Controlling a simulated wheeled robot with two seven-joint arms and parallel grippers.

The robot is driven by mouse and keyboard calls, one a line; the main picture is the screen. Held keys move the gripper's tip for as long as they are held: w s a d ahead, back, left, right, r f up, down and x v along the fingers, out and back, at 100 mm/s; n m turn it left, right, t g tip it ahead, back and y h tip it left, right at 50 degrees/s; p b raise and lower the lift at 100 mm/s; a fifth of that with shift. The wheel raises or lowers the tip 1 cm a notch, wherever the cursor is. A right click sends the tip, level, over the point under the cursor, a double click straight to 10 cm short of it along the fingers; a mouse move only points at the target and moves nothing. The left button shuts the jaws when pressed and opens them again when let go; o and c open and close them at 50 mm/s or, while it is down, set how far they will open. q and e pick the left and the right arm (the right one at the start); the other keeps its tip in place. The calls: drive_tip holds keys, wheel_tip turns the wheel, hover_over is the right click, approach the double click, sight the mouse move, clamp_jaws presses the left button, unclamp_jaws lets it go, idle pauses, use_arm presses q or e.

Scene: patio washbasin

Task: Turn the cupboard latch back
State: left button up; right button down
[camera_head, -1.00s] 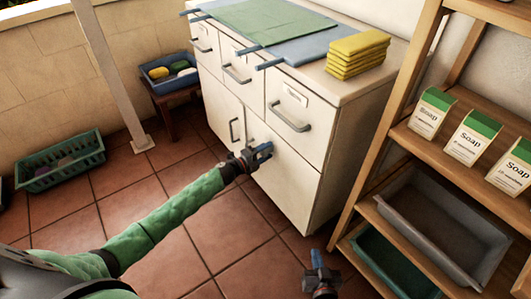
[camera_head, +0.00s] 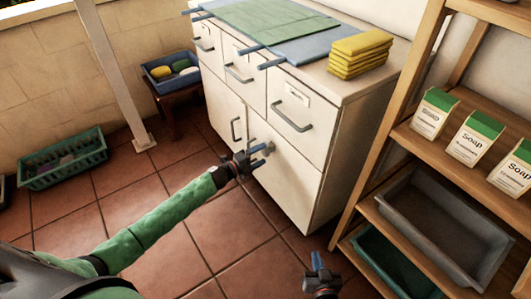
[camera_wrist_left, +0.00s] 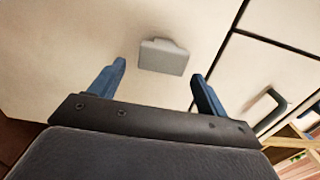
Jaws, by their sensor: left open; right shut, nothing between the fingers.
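The cupboard latch (camera_wrist_left: 163,57) is a small grey block on the cream cupboard door (camera_head: 287,180). In the left wrist view it lies a little beyond the fingertips, between the two fingers in the picture, with its long side roughly crosswise. In the head view the latch is small and partly hidden by my left gripper (camera_head: 263,154), which is open and empty just in front of the door. The left gripper also shows in the left wrist view (camera_wrist_left: 161,78), its blue fingers apart and clear of the latch. My right gripper (camera_head: 317,260) is shut and empty, low in front of the cupboard.
Above the door are drawers with grey handles (camera_head: 291,117). A wooden shelf (camera_head: 400,133) with soap boxes stands close on the right. The tiled floor (camera_head: 190,240) is open on the left, with a green basket (camera_head: 62,172) by the wall.

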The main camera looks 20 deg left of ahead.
use_arm(q)
drive_tip(key=v, duration=0.4)
use_arm(e)
drive_tip(key=shift+s+f+g, duration=0.2)
drive_tip(key=shift+s+f, duration=0.1)
drive_tip(key=shift+f, duration=0.3)
drive_tip(key=shift+s+f+g, duration=0.2)
drive_tip(key=shift+s+f, duration=0.05)
drive_tip(key=shift+f, duration=0.35)
drive_tip(key=shift+w+r, duration=0.15)
drive_tip(key=shift+r, duration=0.15)
